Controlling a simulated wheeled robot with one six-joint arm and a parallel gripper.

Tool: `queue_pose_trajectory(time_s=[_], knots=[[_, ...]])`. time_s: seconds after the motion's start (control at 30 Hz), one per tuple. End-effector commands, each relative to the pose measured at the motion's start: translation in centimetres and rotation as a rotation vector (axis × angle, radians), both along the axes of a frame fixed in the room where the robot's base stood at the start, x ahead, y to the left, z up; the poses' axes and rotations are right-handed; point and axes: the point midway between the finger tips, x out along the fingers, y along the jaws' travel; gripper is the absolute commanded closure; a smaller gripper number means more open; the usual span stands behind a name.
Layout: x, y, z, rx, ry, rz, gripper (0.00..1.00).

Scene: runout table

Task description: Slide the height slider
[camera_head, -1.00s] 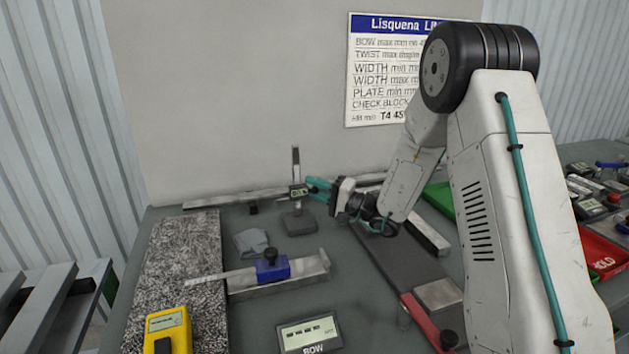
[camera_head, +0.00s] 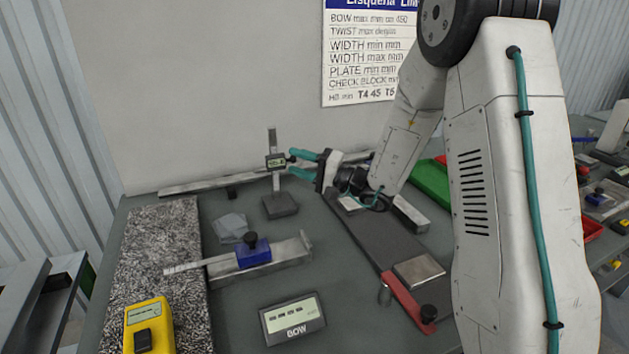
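The height gauge stands upright towards the back of the table, with a dark square base (camera_head: 280,205) and a thin grey column (camera_head: 272,143). Its height slider (camera_head: 276,162), a small dark block with a pale display, sits partway up the column. My gripper (camera_head: 292,162) has teal fingers and comes in from the right at the slider's level. The fingers are spread apart, with a gap between them, and their tips are just right of the slider. I cannot tell whether a tip touches it.
A blue clamp block (camera_head: 254,252) on a metal bar, a BOW display (camera_head: 292,320) and a yellow meter (camera_head: 149,327) stand nearer the front. A speckled slab (camera_head: 157,235) lies left. A dark plate with a red stop (camera_head: 408,302) lies right. A wall is behind.

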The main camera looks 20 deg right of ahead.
Motion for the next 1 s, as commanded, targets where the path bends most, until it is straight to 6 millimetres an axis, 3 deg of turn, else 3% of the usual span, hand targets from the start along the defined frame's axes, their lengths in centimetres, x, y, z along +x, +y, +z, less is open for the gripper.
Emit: queue_pose_trajectory(time_s=[0.03,0.2,0.5,0.7,1.0], knots=[[-1.6,0.4,0.3,0.001,0.001,0.007,0.59],[-5.7,0.2,0.6,0.000,0.001,0.003,0.59],[-10.8,0.2,1.1,0.001,0.000,0.003,0.59],[-11.8,0.3,1.2,0.000,-0.002,0.003,0.59],[-11.8,0.4,1.2,0.000,-0.001,0.005,0.60]])
